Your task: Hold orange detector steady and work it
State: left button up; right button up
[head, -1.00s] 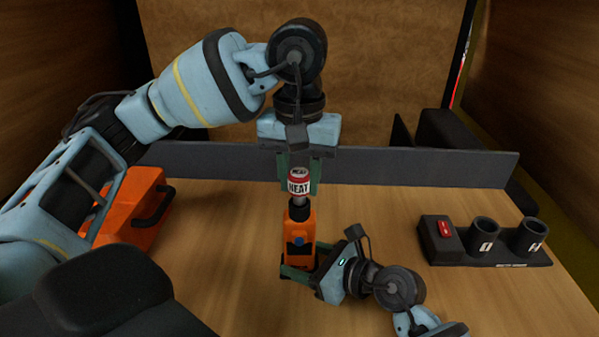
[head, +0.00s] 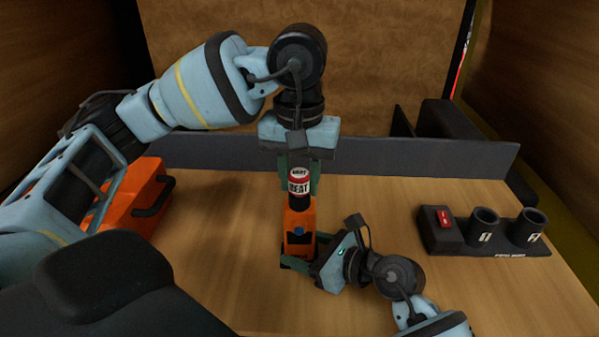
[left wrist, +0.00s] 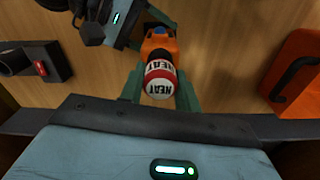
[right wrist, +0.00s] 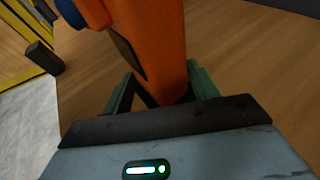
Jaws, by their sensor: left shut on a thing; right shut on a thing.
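The orange detector (head: 298,217) stands upright near the middle of the table, with a blue button on its front. My right gripper (head: 304,252) is shut on its lower body; the orange body also fills the middle of the right wrist view (right wrist: 160,45). A red and white canister marked HEAT (head: 299,184) sits upright right above the detector's top, in line with it. My left gripper (head: 301,174) is shut on this canister from above. The left wrist view shows the canister (left wrist: 160,82) between the fingers. The join between canister and detector is hidden.
A dark stand (head: 480,243) with a red switch and two cups is at the right of the table. An orange case (head: 140,205) with a dark handle is at the left, partly behind my arm. A low grey panel (head: 400,160) runs along the back.

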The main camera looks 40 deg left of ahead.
dwell(0.3)
pick_arm(q)
jog(key=o, duration=1.2)
jog(key=shift+c, duration=0.2)
notch_tip(320, 180, up, 12)
pick_arm(e)
jog(key=o, duration=0.8)
jog(key=v, duration=1.2)
